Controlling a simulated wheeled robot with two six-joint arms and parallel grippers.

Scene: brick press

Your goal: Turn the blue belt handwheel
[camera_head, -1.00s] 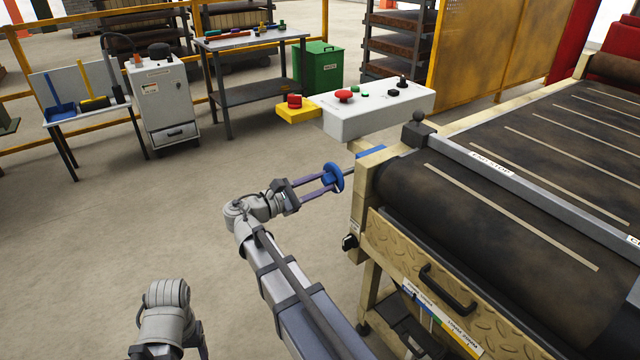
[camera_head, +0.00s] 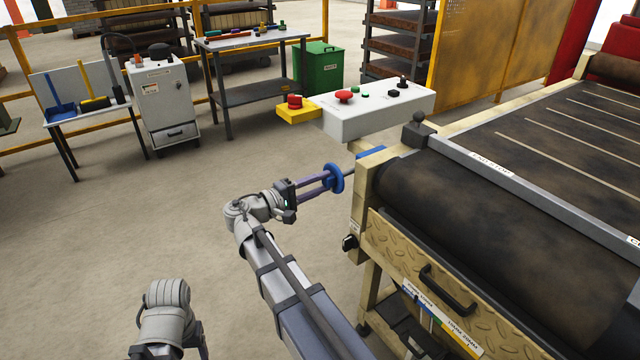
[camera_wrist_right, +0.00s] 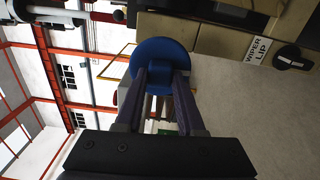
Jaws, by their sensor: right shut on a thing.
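The blue belt handwheel (camera_head: 336,178) is a disc with a hub, on a shaft at the near left corner of the conveyor. It also shows in the right wrist view (camera_wrist_right: 160,55). My right gripper (camera_head: 328,181) reaches it from the left. Its two purple-grey fingers are shut on the hub at the middle of the disc, which sits between the fingertips in the right wrist view (camera_wrist_right: 161,73). The hub is partly hidden by the fingers. My left arm's wrist shows at the bottom left of the head view; its fingers are out of the picture.
The conveyor belt (camera_head: 450,215) with pale slats fills the right side. A white control box (camera_head: 375,118) with a red button stands behind the handwheel. A black knob (camera_head: 349,242) sits on the frame below it. The floor left of my right arm is clear.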

